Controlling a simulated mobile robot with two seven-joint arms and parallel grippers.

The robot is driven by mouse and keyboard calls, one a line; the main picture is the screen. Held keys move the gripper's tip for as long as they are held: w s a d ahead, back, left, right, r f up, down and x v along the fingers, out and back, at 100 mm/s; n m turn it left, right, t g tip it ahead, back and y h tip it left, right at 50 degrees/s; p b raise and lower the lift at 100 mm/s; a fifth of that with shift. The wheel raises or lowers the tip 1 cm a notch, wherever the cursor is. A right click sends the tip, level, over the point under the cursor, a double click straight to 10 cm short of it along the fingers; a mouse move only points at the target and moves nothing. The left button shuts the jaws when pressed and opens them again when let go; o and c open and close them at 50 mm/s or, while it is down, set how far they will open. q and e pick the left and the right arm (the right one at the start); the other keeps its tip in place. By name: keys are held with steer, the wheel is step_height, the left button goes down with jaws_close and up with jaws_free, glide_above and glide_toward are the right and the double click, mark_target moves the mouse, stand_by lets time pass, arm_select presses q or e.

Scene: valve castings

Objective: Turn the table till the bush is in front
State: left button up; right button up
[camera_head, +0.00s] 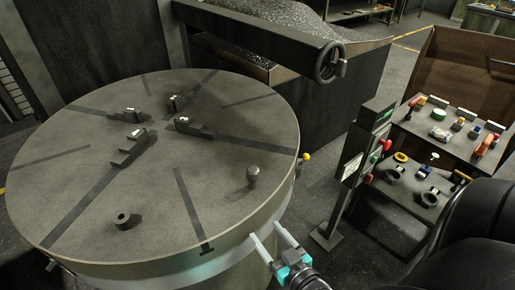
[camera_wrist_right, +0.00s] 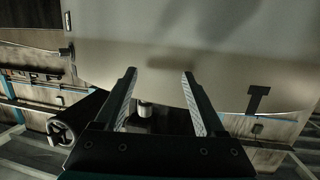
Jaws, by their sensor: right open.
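The round table (camera_head: 215,110) is a wide grey disc with dark radial slots, filling the left of the head view. The bush (camera_head: 123,219), a short dark cylinder with a hole in its top, stands upright near the table's front-left edge. A rounded knob on a post (camera_head: 253,175) stands near the right edge. My right gripper (camera_head: 264,231) is open and empty, its fingers at the table's front-right rim; contact cannot be told. In the right wrist view the open fingers (camera_wrist_right: 159,75) point at the table's pale side (camera_wrist_right: 190,40). My left gripper is not in view.
Stepped clamps (camera_head: 130,150) sit on the table. A yellow ball knob (camera_head: 305,158) is beside its right edge. A beam with a handwheel (camera_head: 329,62) passes behind. A control post (camera_head: 365,150) and a bench with small parts (camera_head: 455,145) are on the right.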

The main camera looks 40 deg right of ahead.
step_height(320, 180, up, 10)
steer(key=d+t+p, duration=0.2)
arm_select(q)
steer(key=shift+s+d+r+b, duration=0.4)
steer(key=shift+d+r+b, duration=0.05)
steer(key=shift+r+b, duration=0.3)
arm_select(e)
steer(key=shift+h, duration=0.4)
steer(key=w, duration=0.5)
steer(key=w+d, duration=0.1)
steer(key=w, duration=0.9)
steer(key=shift+d, duration=0.35)
jaws_close()
